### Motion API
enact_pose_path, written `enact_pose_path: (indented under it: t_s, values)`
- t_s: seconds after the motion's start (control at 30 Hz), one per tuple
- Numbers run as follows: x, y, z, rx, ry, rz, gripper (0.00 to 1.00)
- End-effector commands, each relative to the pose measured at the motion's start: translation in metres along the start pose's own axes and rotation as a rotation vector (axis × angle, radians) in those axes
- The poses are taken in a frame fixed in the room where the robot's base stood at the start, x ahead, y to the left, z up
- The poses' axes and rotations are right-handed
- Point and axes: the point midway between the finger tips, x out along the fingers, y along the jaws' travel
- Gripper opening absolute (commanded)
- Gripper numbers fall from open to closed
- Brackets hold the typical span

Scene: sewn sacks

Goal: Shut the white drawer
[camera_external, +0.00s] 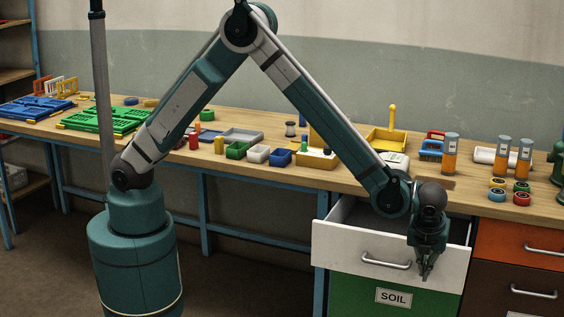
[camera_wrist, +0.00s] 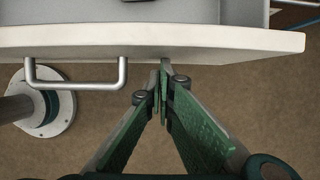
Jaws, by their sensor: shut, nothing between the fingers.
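The white drawer (camera_external: 337,246) stands pulled out of the bench, above a green drawer labelled SOIL. Its metal bar handle (camera_external: 386,262) is on the front. My gripper (camera_external: 426,272) is shut and empty, pointing down in front of the drawer's right part, right of the handle. In the wrist view the drawer's front panel (camera_wrist: 220,42) crosses the top, with the handle (camera_wrist: 75,84) at left. The shut fingertips (camera_wrist: 161,88) are just below the front panel; I cannot tell whether they touch it. Part of the drawer's inside is hidden by my arm.
The green SOIL drawer (camera_external: 345,293) is closed below. An orange drawer (camera_external: 520,243) and a brown drawer (camera_external: 518,289) sit to the right. Jars, rings, trays and small boxes stand on the wooden bench top (camera_external: 330,178). The floor in front of the drawers is clear.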

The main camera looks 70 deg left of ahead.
Motion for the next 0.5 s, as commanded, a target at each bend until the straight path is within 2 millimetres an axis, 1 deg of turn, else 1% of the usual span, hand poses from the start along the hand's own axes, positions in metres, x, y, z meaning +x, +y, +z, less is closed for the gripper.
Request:
enact_pose_path:
  t_s: [0.03,0.1,0.5]
  values:
    - [0.006,0.000,0.016,-0.005,0.000,0.001,0.00]
    - [0.013,0.001,0.034,-0.004,0.000,0.001,0.00]
    - [0.055,0.001,0.138,-0.005,-0.001,0.002,0.00]
